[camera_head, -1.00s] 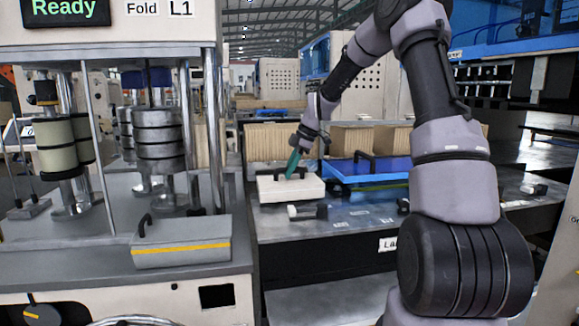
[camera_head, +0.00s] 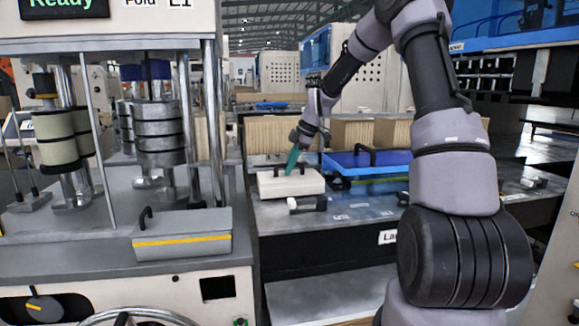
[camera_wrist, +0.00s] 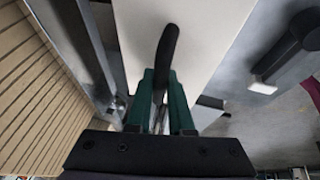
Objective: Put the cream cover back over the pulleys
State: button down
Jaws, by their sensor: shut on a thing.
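The cream cover (camera_head: 300,188) is a flat box with a dark handle on top. It sits at the left end of the grey metal bench in the head view. It also shows in the wrist view as a pale slab (camera_wrist: 200,40) with its dark handle (camera_wrist: 166,50) running between the fingers. My gripper (camera_head: 293,162) has green fingers and points down at the handle from above. In the wrist view my gripper (camera_wrist: 160,98) is shut on that handle. I cannot tell whether the cover's underside touches the bench. The pulleys are not clearly visible.
A blue cover (camera_head: 365,165) with a dark handle lies right of the cream one. A small dark and white part (camera_head: 307,204) lies in front. A grey box with a yellow stripe (camera_head: 182,240) stands on the left machine. Cardboard stacks (camera_head: 275,137) stand behind.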

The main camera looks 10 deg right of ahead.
jog(key=shift+f, duration=0.25)
dwell(0.4)
jog(key=c, duration=0.7)
grip_release()
jog(key=shift+c, duration=0.2)
jog(key=v, duration=1)
jog(key=shift+d+r, duration=0.15)
jog(key=shift+r, duration=0.25)
jog(key=shift+s, duration=0.1)
jog(key=s+r+m+t+h, duration=0.1)
jog(key=s+r+m+h, duration=0.1)
jog(key=s+r+m, duration=0.55)
jog(key=s+r+m+t+h, duration=0.15)
jog(key=s+m, duration=0.25)
jog(key=s, duration=0.6)
jog(key=s+d+m+t, duration=0.1)
jog(key=s+m+t, duration=0.1)
jog(key=s+m, duration=0.9)
jog(key=s+y, duration=0.1)
jog(key=s, duration=0.3)
jog(key=shift+s+d+r, duration=0.25)
jog(key=shift+d+r, duration=0.05)
